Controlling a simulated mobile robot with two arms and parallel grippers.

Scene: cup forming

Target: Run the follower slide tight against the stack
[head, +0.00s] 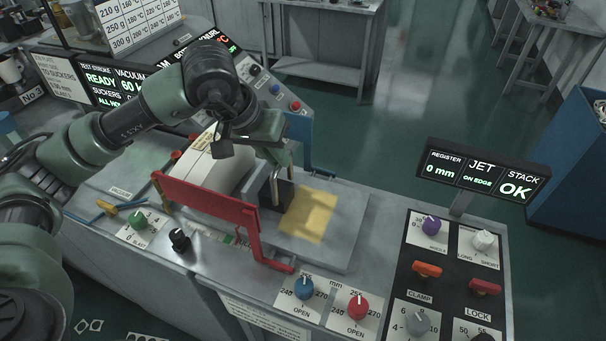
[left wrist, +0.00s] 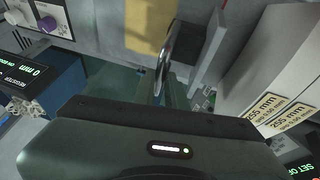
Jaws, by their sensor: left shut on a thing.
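The follower slide, a dark upright block with a grey plate (head: 274,192), stands on the grey bed in the head view. It also shows in the left wrist view (left wrist: 210,52). My left gripper (head: 285,160) reaches down over it and is shut on what looks like its handle, a curved metal piece (left wrist: 166,55) in the left wrist view. The pale stack (head: 213,162) lies left of the slide, partly behind the red arm. In the left wrist view the stack (left wrist: 270,70) carries 255 mm labels. I cannot tell whether plate and stack touch. My right gripper is out of view.
A red guard arm (head: 210,202) crosses in front of the stack; a blue arm (head: 305,140) stands behind. A yellow patch (head: 309,214) lies on bare bed. The display (head: 483,175) reads 0 mm, ON EDGE, STACK OK. Knobs and switches fill the front panel.

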